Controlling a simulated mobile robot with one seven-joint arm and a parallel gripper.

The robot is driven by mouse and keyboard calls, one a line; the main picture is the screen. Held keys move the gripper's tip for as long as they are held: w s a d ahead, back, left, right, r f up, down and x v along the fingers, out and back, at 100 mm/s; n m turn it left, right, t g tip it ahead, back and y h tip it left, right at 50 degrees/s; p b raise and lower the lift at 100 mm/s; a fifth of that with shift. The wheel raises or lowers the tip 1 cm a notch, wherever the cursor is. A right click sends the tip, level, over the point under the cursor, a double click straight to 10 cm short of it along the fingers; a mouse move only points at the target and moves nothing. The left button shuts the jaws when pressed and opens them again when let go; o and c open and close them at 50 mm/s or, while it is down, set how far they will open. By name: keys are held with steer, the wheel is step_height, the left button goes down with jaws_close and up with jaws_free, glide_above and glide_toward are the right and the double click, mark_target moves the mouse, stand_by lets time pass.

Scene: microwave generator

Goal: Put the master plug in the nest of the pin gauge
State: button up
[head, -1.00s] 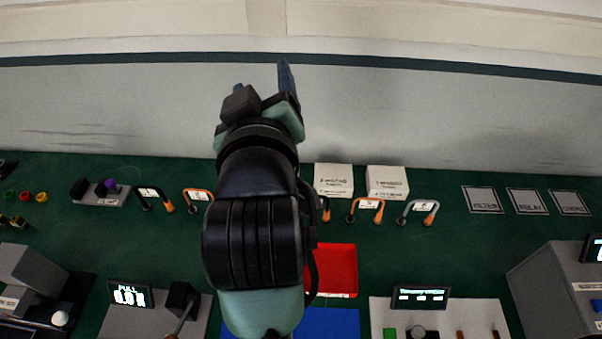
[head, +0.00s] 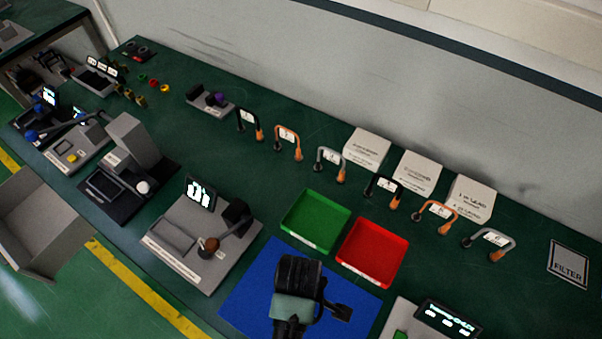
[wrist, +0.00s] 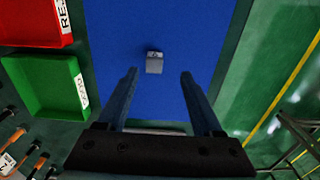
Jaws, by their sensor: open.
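I cannot tell for sure which thing is the master plug. A purple-topped piece (head: 215,99) sits on a small grey stand at the back of the bench, in the head view. The pin gauge cannot be named with certainty; a grey tower device with a white ball knob (head: 142,187) and a flatter device with a yellow button (head: 71,157) stand at the left. My gripper (wrist: 158,76) is open and empty above the blue mat (head: 247,292). A small grey labelled block (wrist: 154,64) shows between and beyond its fingertips in the wrist view.
A green tray (head: 316,220) and a red tray (head: 372,251) lie behind the mat. The pull tester (head: 203,243) stands to its left. Several cable loops (head: 331,164) and white boxes (head: 418,173) line the back. A grey bin (head: 38,222) is at the far left.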

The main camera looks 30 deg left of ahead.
steer(key=shift+w+a+f+p, duration=0.1)
steer(key=shift+w+f+p, duration=0.15)
steer(key=shift+f, duration=1.3)
steer(key=shift+w+f+p, duration=0.15)
steer(key=shift+f+p, duration=0.1)
steer(key=shift+f, duration=1.3)
jaws_close()
